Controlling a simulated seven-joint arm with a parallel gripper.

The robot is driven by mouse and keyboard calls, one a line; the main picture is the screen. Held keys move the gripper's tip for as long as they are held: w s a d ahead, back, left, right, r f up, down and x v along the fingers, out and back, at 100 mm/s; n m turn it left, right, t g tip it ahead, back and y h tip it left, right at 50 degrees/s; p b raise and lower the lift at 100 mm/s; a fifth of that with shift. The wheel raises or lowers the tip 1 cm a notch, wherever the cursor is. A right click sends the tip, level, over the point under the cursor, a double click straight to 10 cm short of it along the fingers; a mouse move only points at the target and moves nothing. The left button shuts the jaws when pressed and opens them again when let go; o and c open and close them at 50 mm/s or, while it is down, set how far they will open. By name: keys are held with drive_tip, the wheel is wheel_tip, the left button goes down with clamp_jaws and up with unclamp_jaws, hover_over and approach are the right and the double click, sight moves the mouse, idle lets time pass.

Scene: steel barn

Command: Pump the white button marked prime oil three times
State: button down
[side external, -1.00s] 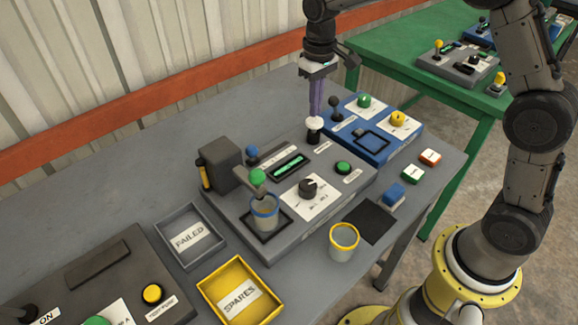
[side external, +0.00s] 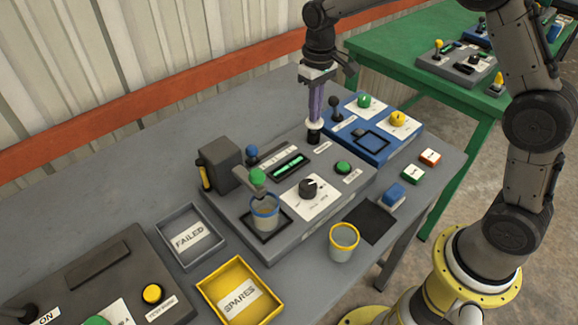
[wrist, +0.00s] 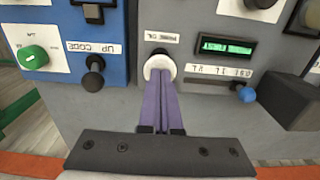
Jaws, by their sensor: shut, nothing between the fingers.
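The white button (side external: 314,125) is a round cap on a dark collar at the back right of the grey machine panel. In the wrist view the white button (wrist: 152,67) sits below the label reading PRIME OIL (wrist: 162,37). My gripper (side external: 315,118) points down, its purple fingers closed together with nothing between them. In the wrist view the fingertips of my gripper (wrist: 159,72) are on top of the white button and cover part of it. How deep the button is pressed is hard to tell.
A blue panel with a black-knobbed lever (side external: 334,103) stands close right of the button. The grey panel also carries a green display (side external: 289,166), a dial (side external: 308,187), a blue-knobbed lever (side external: 252,152) and a cup (side external: 265,212). Trays and another cup lie in front.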

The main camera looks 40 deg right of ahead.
drive_tip(key=shift+f, duration=0.75)
drive_tip(key=shift+r, duration=3.85)
drive_tip(key=shift+r, duration=0.35)
drive_tip(key=s+r+t, duration=0.4)
drive_tip(key=s+r, duration=0.7)
drive_tip(key=s, duration=0.3)
drive_tip(key=s+f, duration=0.4)
drive_tip(key=s, duration=0.3)
drive_tip(key=s+f+t, duration=0.1)
drive_tip(key=s+f, duration=0.2)
drive_tip(key=s, duration=0.4)
drive_tip(key=shift+s+d+f+t, duration=0.25)
drive_tip(key=shift+s+f+t, duration=0.05)
drive_tip(key=shift+f, duration=0.1)
